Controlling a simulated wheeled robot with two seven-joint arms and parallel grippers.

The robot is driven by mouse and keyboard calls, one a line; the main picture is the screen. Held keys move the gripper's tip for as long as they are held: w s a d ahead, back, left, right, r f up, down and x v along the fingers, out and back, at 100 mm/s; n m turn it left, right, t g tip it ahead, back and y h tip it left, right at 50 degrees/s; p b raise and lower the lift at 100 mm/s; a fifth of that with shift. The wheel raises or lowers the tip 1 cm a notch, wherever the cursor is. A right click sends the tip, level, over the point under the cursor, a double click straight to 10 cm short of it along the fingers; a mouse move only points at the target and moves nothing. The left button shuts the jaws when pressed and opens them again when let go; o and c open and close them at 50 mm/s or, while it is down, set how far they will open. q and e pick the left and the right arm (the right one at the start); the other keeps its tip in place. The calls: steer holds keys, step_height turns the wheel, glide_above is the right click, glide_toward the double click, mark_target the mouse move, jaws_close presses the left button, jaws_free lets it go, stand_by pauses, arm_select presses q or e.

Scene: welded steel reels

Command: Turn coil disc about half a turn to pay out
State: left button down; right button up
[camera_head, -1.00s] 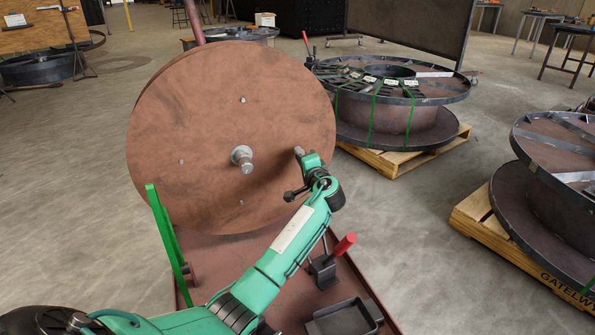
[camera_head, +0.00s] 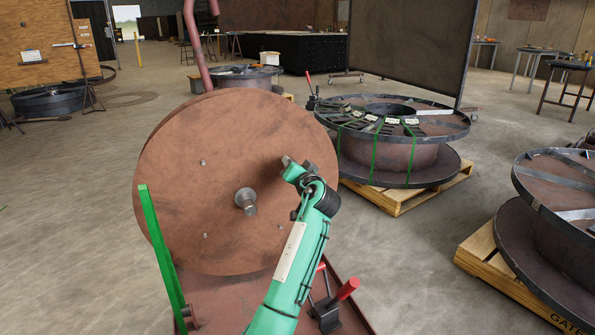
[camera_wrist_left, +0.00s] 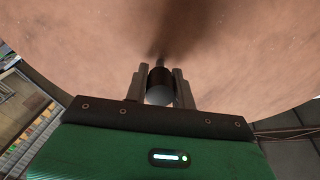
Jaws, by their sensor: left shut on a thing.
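The coil disc (camera_head: 225,135) is a large upright brown disc with a metal hub (camera_head: 246,201) at its middle and small bolts around it. In the head view my left gripper (camera_head: 288,163) is at the disc's upper right, above and right of the hub. The left wrist view shows its two jaws (camera_wrist_left: 160,78) closed on either side of a dark round handle knob (camera_wrist_left: 159,93) that stands out from the disc face. The gripper hides most of the knob in the head view. My right gripper is not in view.
A green upright bar (camera_head: 163,250) stands close at the disc's lower left. A red-handled lever (camera_head: 345,290) is on the base (camera_head: 220,300), right of my arm. A strapped reel (camera_head: 400,160) lies on a pallet behind right; another reel (camera_head: 555,215) is at far right.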

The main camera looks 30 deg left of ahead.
arm_select(q)
steer(key=shift+s+a, duration=0.1)
steer(key=shift+s, duration=0.05)
steer(key=shift+r+n, duration=0.1)
steer(key=shift+n, duration=0.2)
steer(key=c, duration=1.2)
jaws_free()
steer(key=shift+o, duration=0.2)
